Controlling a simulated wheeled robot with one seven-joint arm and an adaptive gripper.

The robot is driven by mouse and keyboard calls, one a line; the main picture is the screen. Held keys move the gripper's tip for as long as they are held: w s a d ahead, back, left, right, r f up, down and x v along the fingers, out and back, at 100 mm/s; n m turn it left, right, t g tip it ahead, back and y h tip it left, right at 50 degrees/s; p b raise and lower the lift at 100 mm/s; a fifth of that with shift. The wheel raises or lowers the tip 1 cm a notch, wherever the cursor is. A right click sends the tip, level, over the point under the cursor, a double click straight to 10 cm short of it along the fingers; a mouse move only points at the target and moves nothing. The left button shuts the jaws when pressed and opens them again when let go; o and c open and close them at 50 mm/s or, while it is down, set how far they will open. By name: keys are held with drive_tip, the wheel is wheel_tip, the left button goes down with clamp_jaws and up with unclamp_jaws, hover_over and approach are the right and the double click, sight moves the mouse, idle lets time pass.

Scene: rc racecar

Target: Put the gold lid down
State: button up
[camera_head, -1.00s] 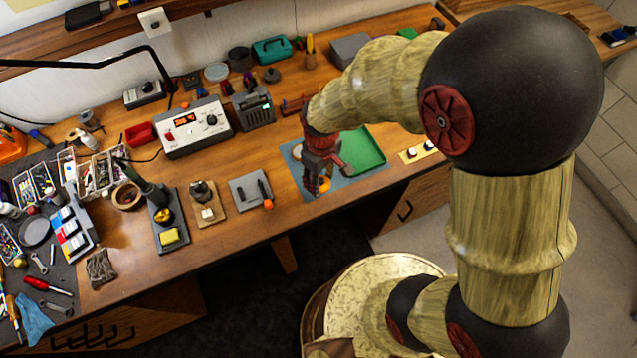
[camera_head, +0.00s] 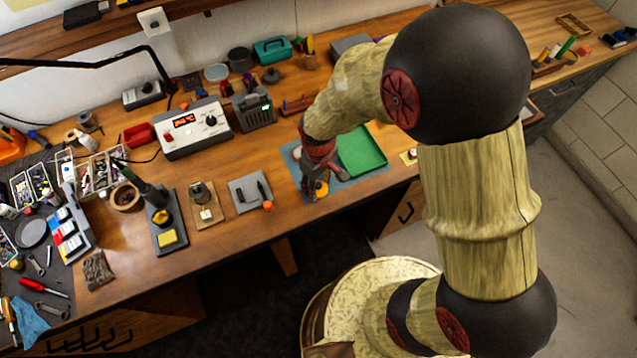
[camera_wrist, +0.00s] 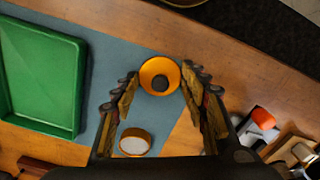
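Two gold round pieces lie low between my fingers in the wrist view, and I cannot tell for sure which is the lid. One is a gold ring-like piece with a dark centre (camera_wrist: 160,75), near the fingertips; it also shows in the head view (camera_head: 321,188). The other is a gold-rimmed disc with a pale face (camera_wrist: 135,142), further down the picture.
A green tray (camera_head: 362,152) lies on the mat, right of my gripper. A grey pad with a dark tool and an orange cap (camera_head: 267,206) stands to the left. The desk's front edge is close. Bare wood (camera_head: 262,160) lies behind the grey pad.

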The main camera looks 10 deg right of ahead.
drive_tip(key=o, duration=0.3)
drive_tip(key=shift+o, duration=0.2)
drive_tip(key=shift+r, duration=0.15)
wheel_tip(320, 180, up, 12)
drive_tip(key=p, duration=0.2)
wheel_tip(320, 180, up, 13)
drive_tip(key=m+t, duration=0.3)
hover_over(319, 185)
drive_tip(key=s+d, duration=0.3)
drive_tip(key=d, duration=0.3)
drive_tip(key=s+d+r+m+t, duration=0.2)
drive_tip(key=s+d+r+m, duration=0.2)
drive_tip(key=s+d+r, duration=0.2)
drive_tip(key=s+r, duration=0.2)
drive_tip(key=s, duration=0.1)
drive_tip(key=shift+s+r+m+t, duration=0.15)
drive_tip(key=shift+r+m+t, duration=0.15)
drive_tip(key=shift+r, duration=0.1)
drive_tip(key=shift+f, duration=0.1)
